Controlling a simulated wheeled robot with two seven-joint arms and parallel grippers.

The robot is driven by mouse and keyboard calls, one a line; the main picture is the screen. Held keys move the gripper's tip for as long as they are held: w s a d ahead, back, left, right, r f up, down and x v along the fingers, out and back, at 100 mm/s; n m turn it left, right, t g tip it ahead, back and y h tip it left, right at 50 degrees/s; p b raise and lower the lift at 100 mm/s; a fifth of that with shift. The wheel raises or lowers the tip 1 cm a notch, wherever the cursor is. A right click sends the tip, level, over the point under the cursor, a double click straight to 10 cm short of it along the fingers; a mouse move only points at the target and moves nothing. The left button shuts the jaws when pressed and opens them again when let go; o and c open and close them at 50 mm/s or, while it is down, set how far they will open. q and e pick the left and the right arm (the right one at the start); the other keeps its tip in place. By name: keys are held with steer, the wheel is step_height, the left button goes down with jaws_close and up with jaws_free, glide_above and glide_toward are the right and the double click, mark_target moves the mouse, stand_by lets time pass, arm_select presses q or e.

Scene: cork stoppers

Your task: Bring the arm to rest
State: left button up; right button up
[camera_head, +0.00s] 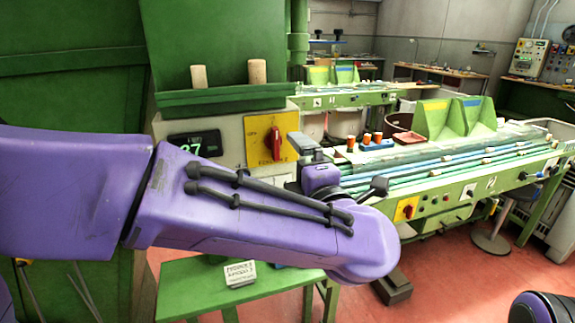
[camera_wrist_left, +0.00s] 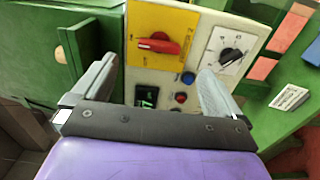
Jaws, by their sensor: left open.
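My left arm (camera_head: 260,205) reaches in from the left across the head view and bends back at its elbow. My left gripper (camera_head: 318,178) is partly hidden behind the arm, in front of the machine's control panel. In the left wrist view the left gripper (camera_wrist_left: 152,88) is open, its two grey fingers wide apart with nothing between them. Beyond them is the panel with a red rotary switch (camera_wrist_left: 158,44) on a yellow plate. Two cork stoppers (camera_head: 199,77) (camera_head: 257,71) stand upright on a green ledge, apart from the gripper. My right gripper is not in view.
A low green table (camera_head: 190,290) with a small sign card (camera_head: 240,273) stands below the arm. To the right is a long green machine bench (camera_head: 480,180) with a blue block (camera_head: 376,145) and orange-topped pieces. Red floor (camera_head: 455,275) is open at lower right.

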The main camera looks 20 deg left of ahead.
arm_select(q)
steer(key=shift+s+d, duration=0.2)
steer(key=shift+s, duration=0.2)
